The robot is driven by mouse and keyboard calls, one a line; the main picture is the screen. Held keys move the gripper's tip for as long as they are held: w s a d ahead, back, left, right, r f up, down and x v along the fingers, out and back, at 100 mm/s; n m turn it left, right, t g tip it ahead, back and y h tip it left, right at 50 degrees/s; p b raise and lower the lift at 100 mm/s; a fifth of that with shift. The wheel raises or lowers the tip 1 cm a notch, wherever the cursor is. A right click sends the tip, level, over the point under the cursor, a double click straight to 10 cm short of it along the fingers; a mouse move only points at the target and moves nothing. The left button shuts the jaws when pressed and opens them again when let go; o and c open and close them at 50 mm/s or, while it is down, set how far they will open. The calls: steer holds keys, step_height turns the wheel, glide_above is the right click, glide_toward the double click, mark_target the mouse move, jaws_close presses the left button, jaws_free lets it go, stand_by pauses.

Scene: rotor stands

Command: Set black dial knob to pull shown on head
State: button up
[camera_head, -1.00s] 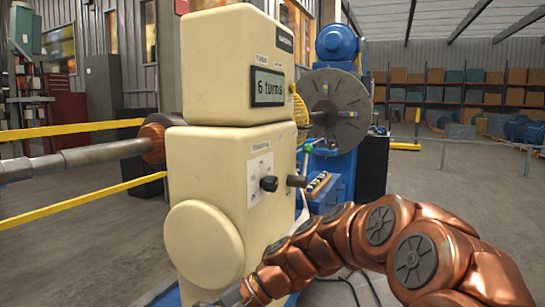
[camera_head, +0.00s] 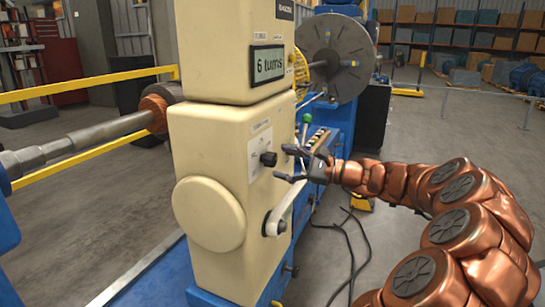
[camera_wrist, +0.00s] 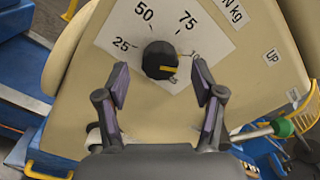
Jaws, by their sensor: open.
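The black dial knob (camera_head: 268,159) sits on a white scale plate on the cream housing (camera_head: 215,130). In the wrist view, the knob (camera_wrist: 160,60) has a yellow pointer line toward the picture's right. The scale plate (camera_wrist: 120,30) shows 25, 50 and 75; a further mark right of the knob is too small to read. The cream head (camera_head: 215,60) above carries a display (camera_head: 268,64) reading "6 turns". My gripper (camera_head: 287,164) is open in front of the knob. In the wrist view, my gripper's fingertips (camera_wrist: 160,78) stand either side of the knob, apart from it.
A crank with a pale arm (camera_head: 283,208) is low on the housing. A green-tipped lever (camera_head: 306,119) stands close behind my gripper. A grey disc (camera_head: 338,58) is behind, and a shaft (camera_head: 90,135) with yellow rails lies left. Floor to the right is open, with cables.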

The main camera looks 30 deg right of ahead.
mark_target(275, 161)
steer(key=shift+x, duration=1.9)
steer(key=shift+c, duration=0.2)
steer(key=shift+s, duration=0.1)
steer(key=c, duration=1.1)
steer(key=shift+f, duration=0.1)
steer(key=n+b, duration=0.1)
steer(key=b, duration=0.2)
steer(key=n+b, duration=0.2)
steer(key=b, duration=0.1)
steer(key=shift+a+f+n, duration=0.1)
steer(key=shift+f+n, duration=0.2)
steer(key=shift+f, duration=0.1)
steer(key=n+b, duration=0.6)
steer(key=b, duration=0.2)
steer(key=shift+b, duration=0.35)
steer(key=shift+r+n+b, duration=0.2)
steer(key=shift+n+b, duration=0.8)
steer(key=shift+b, duration=0.25)
